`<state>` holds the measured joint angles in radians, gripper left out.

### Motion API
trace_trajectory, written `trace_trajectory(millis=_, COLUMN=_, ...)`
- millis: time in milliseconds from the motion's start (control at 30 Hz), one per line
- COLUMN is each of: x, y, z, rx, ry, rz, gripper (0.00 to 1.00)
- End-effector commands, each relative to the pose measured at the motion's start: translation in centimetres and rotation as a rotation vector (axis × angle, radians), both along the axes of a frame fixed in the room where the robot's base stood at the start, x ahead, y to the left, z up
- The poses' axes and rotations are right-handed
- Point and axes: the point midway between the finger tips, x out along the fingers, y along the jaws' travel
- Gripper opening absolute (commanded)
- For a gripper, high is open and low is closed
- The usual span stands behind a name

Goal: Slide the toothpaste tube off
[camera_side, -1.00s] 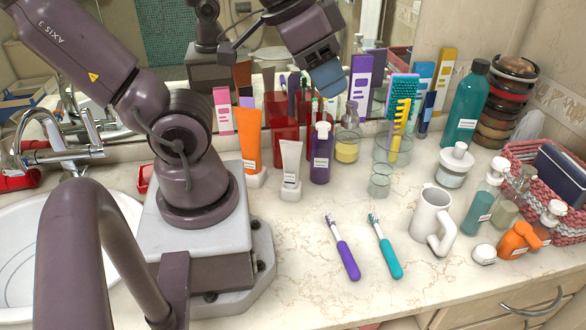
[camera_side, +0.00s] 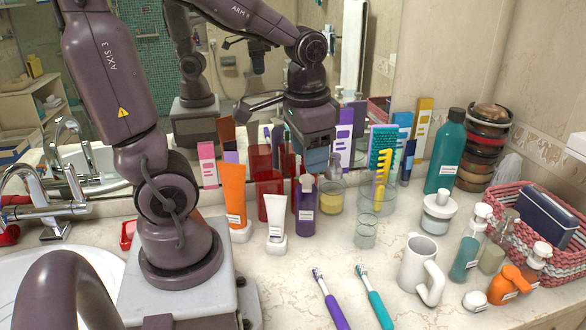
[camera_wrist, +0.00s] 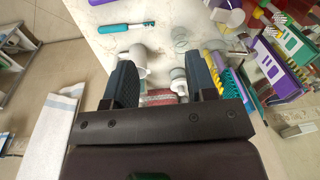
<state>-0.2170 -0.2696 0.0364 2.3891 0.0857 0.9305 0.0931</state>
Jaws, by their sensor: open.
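Two tubes stand upright on white caps left of centre in the side view: a larger orange tube (camera_side: 231,187) and a smaller white tube (camera_side: 276,212). The labels are too small to read, so I cannot tell which is the toothpaste. My gripper (camera_side: 315,163) points down, close to the top of a purple pump bottle (camera_side: 305,212), to the right of both tubes and higher than the white one. In the wrist view my gripper (camera_wrist: 161,88) has its two dark fingers wide apart with nothing clasped between them. I cannot make out either tube there.
Red containers (camera_side: 269,200) stand behind the tubes. Glass jars (camera_side: 366,232), a white mug (camera_side: 420,262) and a teal bottle (camera_side: 446,155) stand to the right. Purple (camera_side: 332,305) and teal (camera_side: 375,298) toothbrushes lie in front. The counter between the white tube and toothbrushes is bare.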

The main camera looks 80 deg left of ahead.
Motion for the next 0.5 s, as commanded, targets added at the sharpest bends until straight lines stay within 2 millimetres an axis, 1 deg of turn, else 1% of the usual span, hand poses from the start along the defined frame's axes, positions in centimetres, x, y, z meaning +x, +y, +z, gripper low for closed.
trace_trajectory(millis=33, x=0.2, y=1.4, z=-1.4, rx=0.002, ry=0.081, rz=-0.005, gripper=0.51)
trace_trajectory(millis=100, x=0.2, y=3.3, z=-3.0, rx=0.004, ry=0.181, rz=-0.040, gripper=0.51)
trace_trajectory(millis=200, x=-0.1, y=5.7, z=-5.2, rx=-0.004, ry=0.308, rz=-0.112, gripper=0.51)
trace_trajectory(millis=300, x=-0.3, y=7.6, z=-6.7, rx=-0.014, ry=0.407, rz=-0.204, gripper=0.51)
trace_trajectory(millis=367, x=-0.4, y=8.5, z=-7.2, rx=-0.018, ry=0.456, rz=-0.274, gripper=0.51)
trace_trajectory(millis=433, x=-0.1, y=9.1, z=-6.8, rx=-0.009, ry=0.473, rz=-0.358, gripper=0.51)
trace_trajectory(millis=500, x=-0.2, y=9.2, z=-6.6, rx=-0.008, ry=0.484, rz=-0.410, gripper=0.51)
